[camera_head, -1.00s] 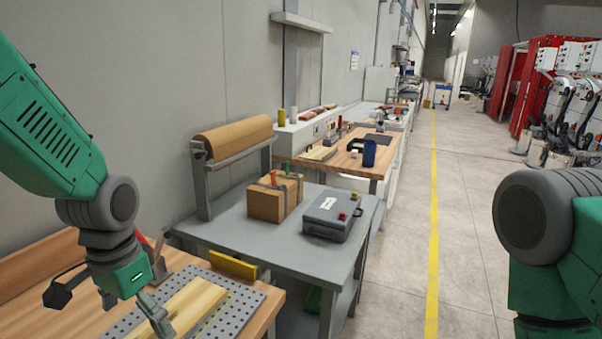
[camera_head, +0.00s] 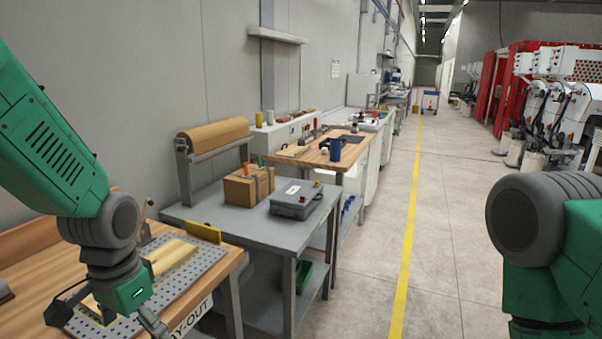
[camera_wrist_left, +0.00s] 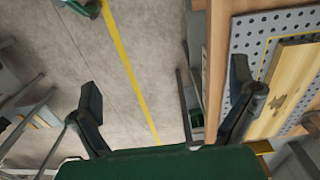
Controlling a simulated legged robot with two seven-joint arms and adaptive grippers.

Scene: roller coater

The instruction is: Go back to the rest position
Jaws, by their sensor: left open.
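My left gripper (camera_head: 152,324) shows at the lower left of the head view, in front of the perforated plate (camera_head: 203,272) near the wooden bench's right end. In the left wrist view its two fingers (camera_wrist_left: 165,95) are spread wide with nothing between them, only floor beyond. The light wooden board (camera_head: 170,256) lies on the plate and also shows at the right of the wrist view (camera_wrist_left: 285,90), beside one finger, apart from it as far as I can tell. My right arm is folded at the right edge of the head view; its gripper is out of frame.
Behind the wooden bench (camera_head: 30,262) stands a grey table (camera_head: 232,225) with a cardboard box (camera_head: 240,190), a grey case (camera_head: 290,205) and a brown paper roll (camera_head: 212,137). Open floor with a yellow line (camera_head: 408,240) lies to the right. Red machines (camera_head: 490,85) stand far right.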

